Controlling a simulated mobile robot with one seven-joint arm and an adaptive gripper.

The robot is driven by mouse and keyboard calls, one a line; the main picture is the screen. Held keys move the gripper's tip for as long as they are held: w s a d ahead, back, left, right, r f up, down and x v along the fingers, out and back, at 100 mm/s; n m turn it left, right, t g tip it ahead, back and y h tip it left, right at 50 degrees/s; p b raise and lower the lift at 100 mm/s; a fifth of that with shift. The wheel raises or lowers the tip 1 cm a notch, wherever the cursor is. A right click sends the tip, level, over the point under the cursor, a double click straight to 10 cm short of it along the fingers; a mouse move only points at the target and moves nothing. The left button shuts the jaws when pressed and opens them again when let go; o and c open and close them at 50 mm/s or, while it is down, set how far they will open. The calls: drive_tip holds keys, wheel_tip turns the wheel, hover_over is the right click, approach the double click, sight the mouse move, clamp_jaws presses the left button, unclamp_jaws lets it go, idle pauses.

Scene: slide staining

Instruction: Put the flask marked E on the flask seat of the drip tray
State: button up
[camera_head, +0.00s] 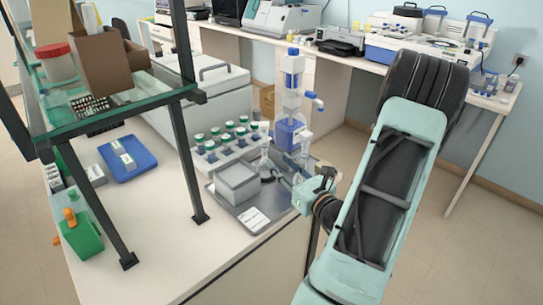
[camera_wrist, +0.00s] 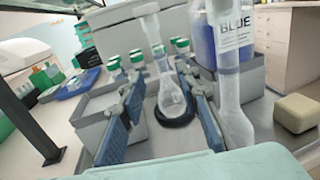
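In the wrist view, a clear flask (camera_wrist: 172,92) stands upright with its base in a black ring (camera_wrist: 176,117). A second clear flask (camera_wrist: 236,125) is closer, just outside my right finger. I can read no letter E on either flask. My gripper (camera_wrist: 158,72) is open, its two blue fingers spread on either side of the first flask. A gap shows between the left finger and that flask; contact on the right cannot be told. In the head view, my gripper (camera_head: 284,178) is low over the grey drip tray (camera_head: 272,204), beside a flask (camera_head: 265,162).
A grey box (camera_head: 237,183) and a white label card (camera_head: 253,218) occupy the tray. Green-capped bottles (camera_head: 228,132) stand behind it. A blue-and-white dispenser (camera_head: 290,130) rises at the back right. A beige block (camera_wrist: 296,113) lies at the right. A shelf post (camera_head: 190,140) stands left.

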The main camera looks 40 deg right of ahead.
drive_tip(key=shift+s+a, duration=0.15)
drive_tip(key=shift+s, duration=1.1)
drive_tip(key=shift+w, duration=0.1)
